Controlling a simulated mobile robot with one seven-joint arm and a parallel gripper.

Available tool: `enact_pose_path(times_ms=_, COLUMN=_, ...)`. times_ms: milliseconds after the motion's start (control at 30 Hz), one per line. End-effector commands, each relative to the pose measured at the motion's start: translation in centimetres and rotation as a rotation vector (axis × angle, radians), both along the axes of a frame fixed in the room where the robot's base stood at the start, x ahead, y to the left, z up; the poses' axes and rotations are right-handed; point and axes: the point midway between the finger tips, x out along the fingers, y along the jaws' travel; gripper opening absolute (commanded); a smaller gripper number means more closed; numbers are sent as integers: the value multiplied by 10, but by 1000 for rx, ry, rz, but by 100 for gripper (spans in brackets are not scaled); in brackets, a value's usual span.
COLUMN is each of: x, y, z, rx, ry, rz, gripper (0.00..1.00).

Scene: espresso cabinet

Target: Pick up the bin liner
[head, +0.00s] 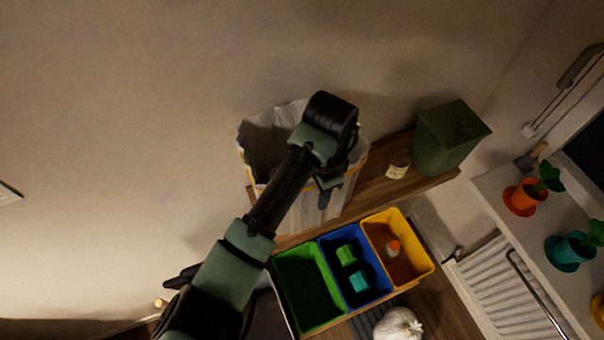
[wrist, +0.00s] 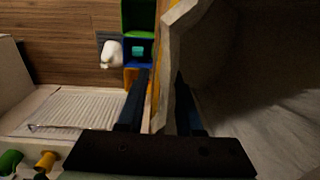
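The bin liner (head: 288,112) is a pale, crumpled bag with a yellow band near its rim, standing open at the top in the head view. My arm reaches across it, and my gripper (head: 324,196) is at its near right rim, fingers pointing down. In the wrist view the liner's pale rim (wrist: 168,75) runs between the two dark fingers of my gripper (wrist: 163,80), with its dark inside to the right. The fingers look apart, one on each side of the rim. Whether they touch it is not clear. My arm hides part of the liner.
Green (head: 308,290), blue (head: 352,268) and yellow (head: 397,246) bins stand close in front. A tied white bag (head: 398,324) is lower right. Potted plants stand above a radiator (head: 505,290).

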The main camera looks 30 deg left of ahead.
Motion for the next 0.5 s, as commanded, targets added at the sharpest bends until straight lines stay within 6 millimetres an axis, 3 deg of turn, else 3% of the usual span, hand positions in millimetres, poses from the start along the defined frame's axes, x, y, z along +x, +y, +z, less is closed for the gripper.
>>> enact_pose_path(times_ms=33, x=0, y=0, z=0, rx=0, ry=0, rz=0, gripper=23)
enact_pose_path(times_ms=167, x=0, y=0, z=1, rx=0, ry=0, rz=0, gripper=0)
enact_pose_path(times_ms=500, x=0, y=0, z=1, rx=1, ry=-1, rz=0, gripper=0)
